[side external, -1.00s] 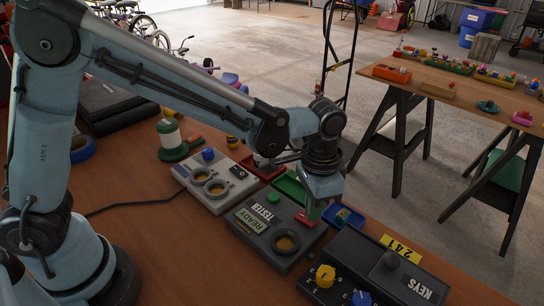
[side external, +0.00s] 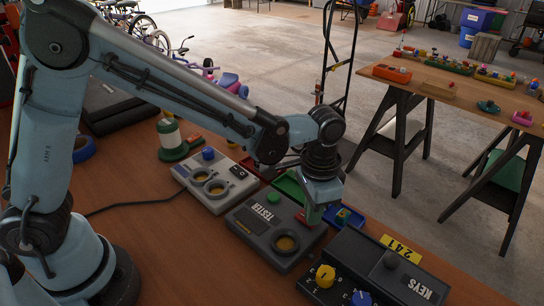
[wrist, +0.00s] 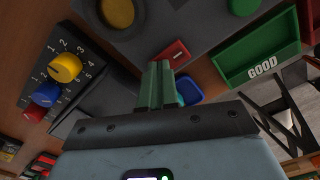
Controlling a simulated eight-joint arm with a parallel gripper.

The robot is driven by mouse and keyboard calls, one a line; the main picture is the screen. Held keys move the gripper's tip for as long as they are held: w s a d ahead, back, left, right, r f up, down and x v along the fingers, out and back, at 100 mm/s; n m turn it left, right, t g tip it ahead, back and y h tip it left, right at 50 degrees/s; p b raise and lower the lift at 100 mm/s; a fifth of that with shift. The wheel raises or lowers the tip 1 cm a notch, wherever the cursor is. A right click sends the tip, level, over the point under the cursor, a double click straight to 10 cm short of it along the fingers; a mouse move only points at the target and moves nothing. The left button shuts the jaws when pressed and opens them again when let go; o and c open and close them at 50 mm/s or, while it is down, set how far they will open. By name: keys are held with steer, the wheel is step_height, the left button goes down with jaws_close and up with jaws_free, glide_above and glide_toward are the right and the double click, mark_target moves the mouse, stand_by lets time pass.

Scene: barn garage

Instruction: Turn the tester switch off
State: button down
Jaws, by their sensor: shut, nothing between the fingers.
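The grey tester box (side external: 262,238) sits on the workbench, with a green button, a brass-coloured round socket and a TESTER label. Its display window (side external: 250,221) is dark, with a small orange patch. The tester's red switch (wrist: 172,54) shows in the wrist view just beyond my fingertips, with a pale mark on it. In the side view my gripper mostly hides it. My gripper (side external: 313,216) is shut and empty, pointing down at the switch end of the tester. Its green fingers (wrist: 157,70) are pressed together beside the switch; I cannot tell whether they touch it.
A light grey box with two rings (side external: 212,187) stands left of the tester. The black KEYS box (side external: 385,270) with coloured knobs stands at the right. A green GOOD tray (wrist: 258,52) and a blue tray (wrist: 188,90) lie close to my gripper.

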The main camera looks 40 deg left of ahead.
steer(key=shift+r, duration=3.45)
steer(key=s+a+r+n+t, duration=0.1)
steer(key=s+a+n+t, duration=0.2)
steer(key=a, duration=0.6)
steer(key=s+a+r+n+t, duration=0.2)
steer(key=s+a+n+t, duration=0.1)
steer(key=a, duration=0.6)
steer(key=shift+s+a+t, duration=0.25)
steer(key=shift+s+t, duration=0.35)
steer(key=shift+s, duration=0.8)
